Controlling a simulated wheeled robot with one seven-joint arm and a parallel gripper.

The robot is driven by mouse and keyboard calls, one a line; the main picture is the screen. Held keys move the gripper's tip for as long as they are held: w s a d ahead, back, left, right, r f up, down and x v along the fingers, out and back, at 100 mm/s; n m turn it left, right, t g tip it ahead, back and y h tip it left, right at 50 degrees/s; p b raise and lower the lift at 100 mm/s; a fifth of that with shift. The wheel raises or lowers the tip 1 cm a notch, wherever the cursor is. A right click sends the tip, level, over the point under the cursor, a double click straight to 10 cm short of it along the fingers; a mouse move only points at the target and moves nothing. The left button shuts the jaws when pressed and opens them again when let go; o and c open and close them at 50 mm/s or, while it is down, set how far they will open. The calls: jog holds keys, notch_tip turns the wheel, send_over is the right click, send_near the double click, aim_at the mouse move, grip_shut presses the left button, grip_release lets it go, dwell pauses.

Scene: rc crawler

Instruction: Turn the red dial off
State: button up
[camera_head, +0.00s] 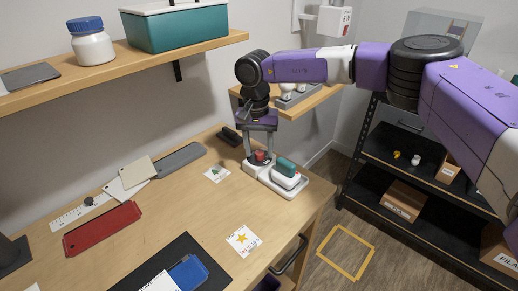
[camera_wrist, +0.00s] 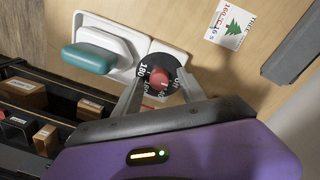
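The red dial (camera_wrist: 160,78) sits at the centre of a round black scale with white numbers, on a white base (camera_wrist: 165,47). In the head view the red dial (camera_head: 260,156) is at the left end of the white base (camera_head: 294,191), near the table's right edge. My gripper (camera_wrist: 162,71) points down over the dial, one finger on each side of it. The fingers are apart, so my gripper (camera_head: 259,158) is open; I cannot tell whether either finger touches the dial. The numbers are partly hidden by the fingers.
A teal-and-white block (camera_head: 286,172) rests on the base beside the dial. A tree card (camera_head: 216,173) and a star card (camera_head: 243,240) lie on the table. A dark object (camera_head: 231,136) lies behind the gripper. A wooden shelf (camera_head: 200,48) hangs above left.

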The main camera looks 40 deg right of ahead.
aim_at(258, 152)
notch_tip(258, 152, up, 8)
jog(key=shift+w+a+f, duration=0.1)
dwell(0.6)
dwell(0.4)
